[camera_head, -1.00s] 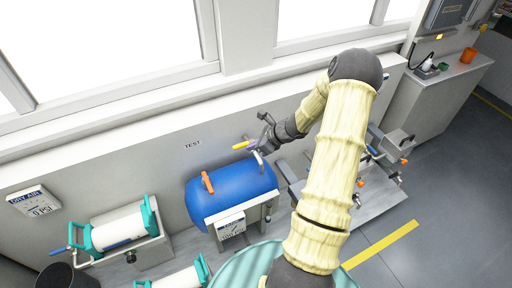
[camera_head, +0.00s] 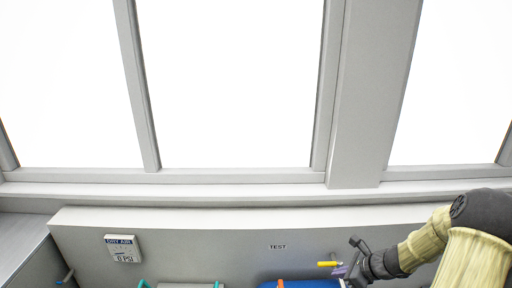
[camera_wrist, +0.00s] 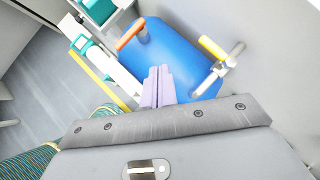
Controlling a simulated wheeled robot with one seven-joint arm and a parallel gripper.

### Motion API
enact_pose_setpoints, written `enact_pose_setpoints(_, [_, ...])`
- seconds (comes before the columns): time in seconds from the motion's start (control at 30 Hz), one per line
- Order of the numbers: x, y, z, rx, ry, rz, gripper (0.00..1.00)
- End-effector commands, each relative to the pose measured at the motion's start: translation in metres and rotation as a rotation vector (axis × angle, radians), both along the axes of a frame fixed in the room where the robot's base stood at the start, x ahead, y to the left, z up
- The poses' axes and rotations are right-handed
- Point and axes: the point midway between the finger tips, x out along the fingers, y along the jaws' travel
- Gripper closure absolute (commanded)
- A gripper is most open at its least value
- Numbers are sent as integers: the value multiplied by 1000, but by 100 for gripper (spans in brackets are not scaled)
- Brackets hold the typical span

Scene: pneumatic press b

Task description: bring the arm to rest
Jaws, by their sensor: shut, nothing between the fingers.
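My gripper (camera_head: 341,271) shows at the lower right of the head view, at the end of my cream-sleeved arm. In the wrist view its two pale purple fingers (camera_wrist: 158,86) are together with nothing between them. They point toward the blue tank (camera_wrist: 168,55), which lies beyond them. The tank's yellow-handled valve (camera_wrist: 212,47) is to the right of the fingers, apart from them in that view. The orange handle (camera_wrist: 131,34) is at upper left. In the head view the yellow handle (camera_head: 327,264) shows just left of my gripper.
The wall has a TEST label (camera_head: 278,247) and a DRY AIR gauge reading 0 PSI (camera_head: 123,249). Windows fill the upper head view. Teal-ended white cylinders (camera_wrist: 118,72) stand beside the tank in the wrist view. Open floor (camera_wrist: 48,70) shows at left.

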Motion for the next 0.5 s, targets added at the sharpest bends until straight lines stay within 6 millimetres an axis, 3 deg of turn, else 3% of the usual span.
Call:
enact_pose_setpoints(0.2, [-36,63,35,-297,-48,499,100])
enact_pose_setpoints(0.5, [-99,117,87,-702,-184,1243,100])
